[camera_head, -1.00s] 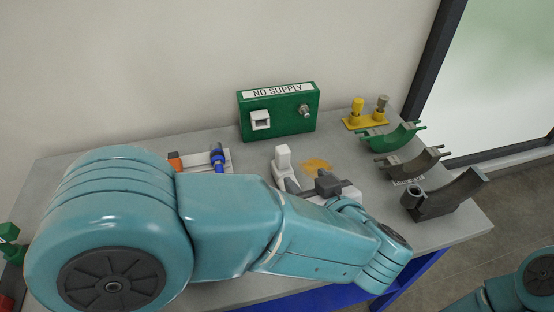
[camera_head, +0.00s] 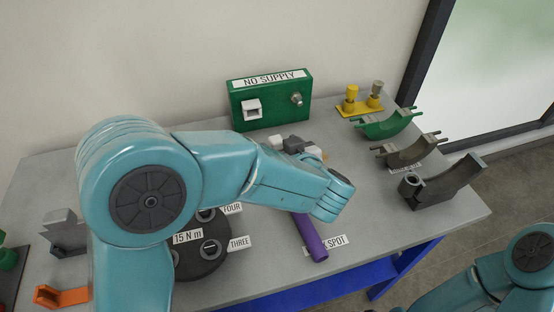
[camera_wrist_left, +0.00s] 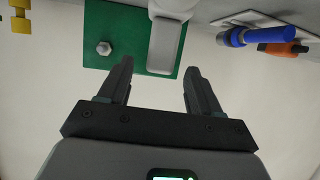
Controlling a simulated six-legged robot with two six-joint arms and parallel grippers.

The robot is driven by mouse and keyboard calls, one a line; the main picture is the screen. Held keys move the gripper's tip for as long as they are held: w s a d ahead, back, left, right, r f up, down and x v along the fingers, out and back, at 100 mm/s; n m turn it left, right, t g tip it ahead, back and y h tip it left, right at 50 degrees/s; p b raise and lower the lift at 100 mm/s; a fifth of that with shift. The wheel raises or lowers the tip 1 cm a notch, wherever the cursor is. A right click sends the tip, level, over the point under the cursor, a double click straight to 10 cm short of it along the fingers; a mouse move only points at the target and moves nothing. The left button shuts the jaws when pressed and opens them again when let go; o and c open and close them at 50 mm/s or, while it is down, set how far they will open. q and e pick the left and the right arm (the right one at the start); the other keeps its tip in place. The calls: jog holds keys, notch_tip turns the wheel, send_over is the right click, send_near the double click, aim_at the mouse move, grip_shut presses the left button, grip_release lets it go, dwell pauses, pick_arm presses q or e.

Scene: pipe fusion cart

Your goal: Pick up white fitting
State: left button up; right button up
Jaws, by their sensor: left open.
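The white fitting (camera_wrist_left: 166,45) is a pale upright block in the left wrist view, which looks upside down. It shows ahead of the gap between my left gripper's fingers (camera_wrist_left: 158,68), in front of the green panel. The fingers are open with nothing between them; I cannot tell the exact distance to the fitting. In the head view only a small white part of the fitting (camera_head: 275,143) shows beside my left gripper (camera_head: 295,145); my arm hides the rest. My right gripper is out of view; only part of my right arm shows at the lower right.
The green NO SUPPLY box (camera_head: 271,101) stands close behind. A blue valve tool (camera_wrist_left: 258,36) with an orange part lies to the side. A purple cylinder (camera_head: 310,238) and a dark round holder (camera_head: 204,262) are nearer. Saddle clamps (camera_head: 445,184) stand at the right.

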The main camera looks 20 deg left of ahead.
aim_at(279, 145)
pick_arm(q)
jog(key=x, duration=0.4)
jog(key=shift+w+a+f, duration=0.15)
jog(key=shift+f, duration=0.05)
grip_shut()
jog(key=shift+r, duration=0.15)
